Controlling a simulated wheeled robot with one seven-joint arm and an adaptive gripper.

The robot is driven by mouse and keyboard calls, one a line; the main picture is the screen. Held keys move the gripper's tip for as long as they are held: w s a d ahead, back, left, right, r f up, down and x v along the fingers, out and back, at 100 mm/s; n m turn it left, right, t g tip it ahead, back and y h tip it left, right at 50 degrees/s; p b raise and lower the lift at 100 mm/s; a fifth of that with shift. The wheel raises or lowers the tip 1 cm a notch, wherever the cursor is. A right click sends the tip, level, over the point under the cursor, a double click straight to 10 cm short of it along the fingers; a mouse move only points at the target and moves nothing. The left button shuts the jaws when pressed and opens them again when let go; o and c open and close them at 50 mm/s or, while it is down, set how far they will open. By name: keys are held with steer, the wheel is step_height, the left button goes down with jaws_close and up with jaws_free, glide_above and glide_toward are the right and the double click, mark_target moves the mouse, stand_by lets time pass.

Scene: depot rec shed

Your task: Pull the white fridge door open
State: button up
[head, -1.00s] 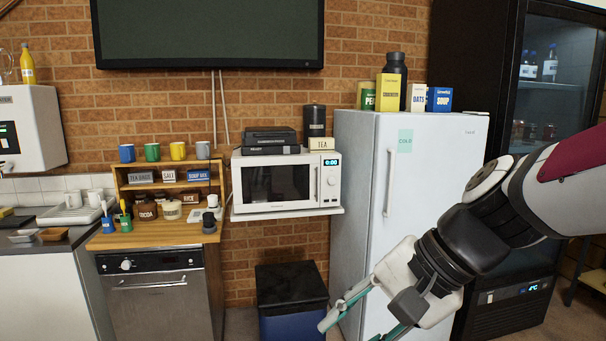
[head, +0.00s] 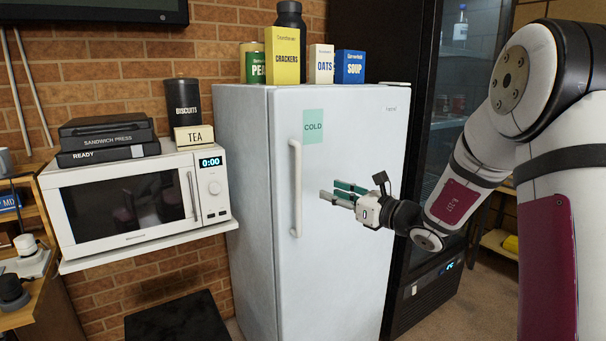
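The white fridge (head: 255,190) stands in the middle of the head view, with its door (head: 345,255) closed. A green label reading COLD (head: 313,127) is on the door. The long white vertical handle (head: 297,188) is near the door's left edge. My gripper (head: 328,190) is in front of the door, just right of the handle, with its fingers pointing left toward it. The two fingers show a gap between them, and nothing is seen between them. The gripper seems apart from the handle; its exact depth to the door is hard to tell.
Pea, cracker, oats and soup packages and a dark bottle (head: 290,30) stand on the fridge. A white microwave (head: 140,198) sits on a shelf to the left. A dark glass-door cooler (head: 425,255) stands close on the right. A black-topped bin (head: 178,320) is low at left.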

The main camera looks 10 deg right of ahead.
steer(key=x, duration=1.4)
steer(key=shift+d, duration=0.25)
jaws_close()
